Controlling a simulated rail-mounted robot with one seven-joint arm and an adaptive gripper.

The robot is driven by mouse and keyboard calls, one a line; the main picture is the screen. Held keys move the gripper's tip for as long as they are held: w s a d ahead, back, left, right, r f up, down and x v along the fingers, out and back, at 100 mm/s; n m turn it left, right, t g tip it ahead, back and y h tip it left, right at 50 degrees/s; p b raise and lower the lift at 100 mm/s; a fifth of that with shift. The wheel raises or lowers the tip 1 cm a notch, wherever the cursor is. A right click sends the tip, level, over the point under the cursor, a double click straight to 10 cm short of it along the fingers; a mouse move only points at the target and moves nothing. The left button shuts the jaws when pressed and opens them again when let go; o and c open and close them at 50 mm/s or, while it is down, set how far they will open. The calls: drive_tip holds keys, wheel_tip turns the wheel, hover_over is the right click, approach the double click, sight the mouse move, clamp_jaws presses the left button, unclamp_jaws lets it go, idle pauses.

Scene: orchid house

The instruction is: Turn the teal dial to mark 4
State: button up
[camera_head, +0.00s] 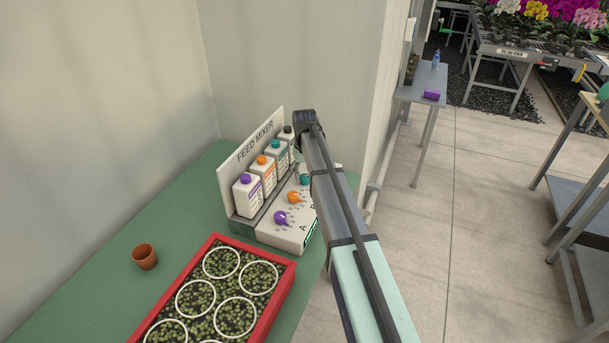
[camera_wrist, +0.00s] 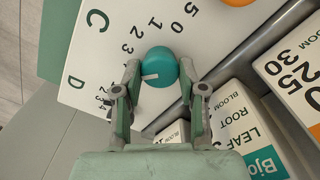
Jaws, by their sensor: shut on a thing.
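The teal dial (camera_wrist: 162,64) is a round knob on the white sloping panel (camera_wrist: 98,50), with a pale pointer line on its lower left side. My gripper (camera_wrist: 159,72) has one finger on each side of the dial and is shut on it. Printed numbers run around the dial above and to its left; the pointer faces left, and a finger partly covers the scale there, so I cannot tell the exact mark. In the head view, the teal dial (camera_head: 304,180) shows just left of my arm, which hides part of the panel.
The FEED MIXER (camera_head: 256,142) has a purple dial (camera_head: 281,217), an orange dial (camera_head: 293,197) and a row of bottles (camera_head: 263,171) behind them. A red tray (camera_head: 286,288) of seedlings and a terracotta pot (camera_head: 145,257) stand on the green bench (camera_head: 165,225).

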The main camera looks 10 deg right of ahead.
sight(305, 176)
idle(0.4)
drive_tip(key=o, duration=1.1)
drive_tip(key=shift+f, duration=0.1)
drive_tip(key=shift+o, duration=0.2)
wheel_tip(305, 176, up, 12)
